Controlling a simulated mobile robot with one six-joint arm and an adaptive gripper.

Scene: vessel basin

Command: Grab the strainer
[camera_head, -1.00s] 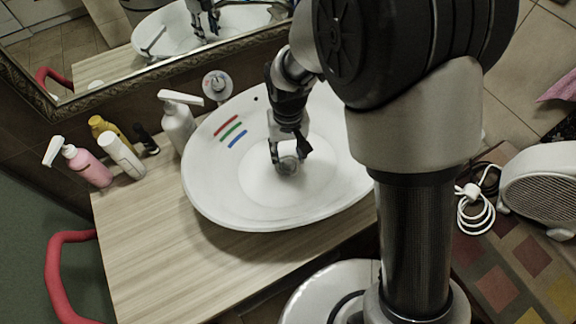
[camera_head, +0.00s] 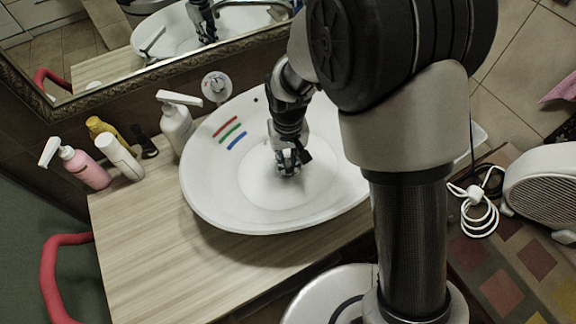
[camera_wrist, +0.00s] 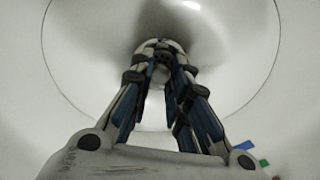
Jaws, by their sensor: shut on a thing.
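The strainer (camera_wrist: 161,48) is a small round grey metal piece with dark holes, low in the white basin (camera_head: 215,185). In the wrist view it shows between and just beyond my fingertips. My gripper (camera_head: 289,168) points down into the basin and its fingers are closed in on the strainer, one on each side; it also shows in the wrist view (camera_wrist: 160,68). In the head view the fingers hide most of the strainer. I cannot tell whether it is raised off the basin floor.
Red, green and blue strips (camera_head: 231,132) lie on the basin's left inner wall. A white pump bottle (camera_head: 177,128), a pink pump bottle (camera_head: 86,168) and a white bottle (camera_head: 119,156) stand to the left. The mirror (camera_head: 150,45) is behind. The front wooden counter (camera_head: 165,255) is clear.

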